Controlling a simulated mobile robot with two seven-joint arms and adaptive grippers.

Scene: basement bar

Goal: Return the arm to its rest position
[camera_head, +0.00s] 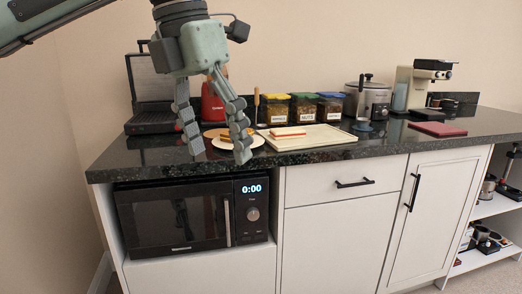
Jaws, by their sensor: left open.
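My left arm comes in from the upper left. Its gripper (217,157) points down in front of the dark countertop's front edge, above the microwave. Its two fingers are apart, with nothing seen between them. Behind the fingers, a white plate (256,141) with a piece of food on it stands on the counter, partly hidden by a finger. My right gripper does not show.
The dark counter (350,150) carries an open grill (150,121), a red appliance (212,106), a cutting board (325,139) with food, lidded jars (304,107), a steel cooker (372,100) and a coffee machine (411,86). A microwave (170,218) sits below. Open shelves stand at right.

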